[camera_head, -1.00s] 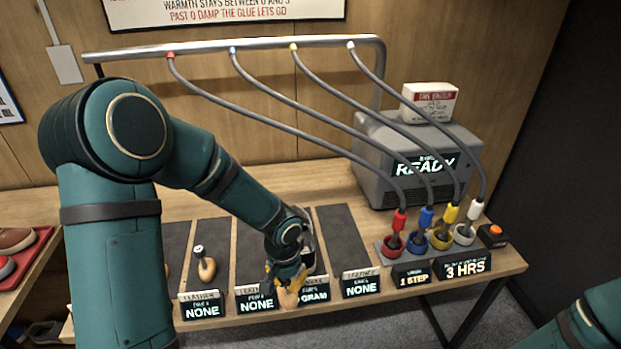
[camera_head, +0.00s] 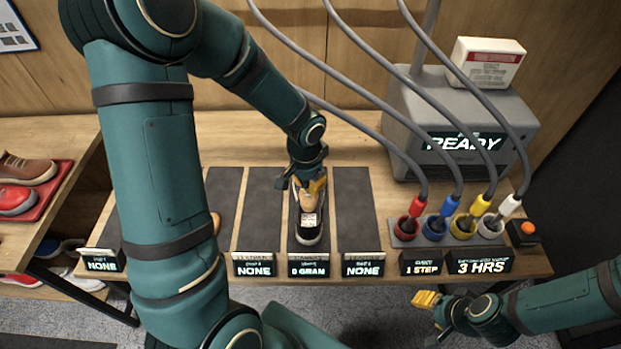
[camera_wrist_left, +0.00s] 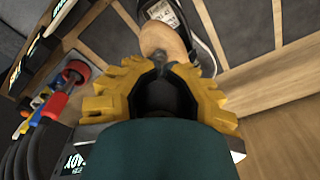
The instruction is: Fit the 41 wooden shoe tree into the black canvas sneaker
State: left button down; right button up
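The black canvas sneaker (camera_head: 308,237) sits on a dark strip of the bench, behind the "0 GRAM" display. A white label (camera_head: 308,219) shows in it. The wooden shoe tree (camera_head: 308,201) is at the sneaker's opening; how deep it sits I cannot tell. My left gripper (camera_head: 314,184) has yellow fingers closed around the tree's dark stem end. In the left wrist view the tree (camera_wrist_left: 160,40) shows just past the fingertips, beside the sneaker's black edge (camera_wrist_left: 204,22). My right gripper (camera_head: 430,299) is in front of the bench, away from the shoe; its finger gap is unclear.
Colour-tipped hoses end in cups (camera_head: 436,227) to the right, by a grey "READY" machine (camera_head: 460,120). Small displays (camera_head: 363,265) line the bench's front edge. Another wooden piece (camera_head: 215,222) is mostly behind my left arm. The dark strip to the right is bare.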

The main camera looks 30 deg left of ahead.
aim_at(308, 195)
pick_arm(q)
jog(key=shift+f, duration=0.2)
notch_tip(308, 195, down, 6)
jog(key=b, duration=0.5)
jog(key=shift+r, duration=0.2)
jog(key=shift+b, duration=0.5)
dwell(1.4)
jog(key=shift+f+b, duration=2.8)
jog(key=shift+f, duration=0.3)
jog(key=c, duration=0.9)
grip_release()
jog(key=shift+c, duration=0.2)
jog(key=shift+r, duration=0.15)
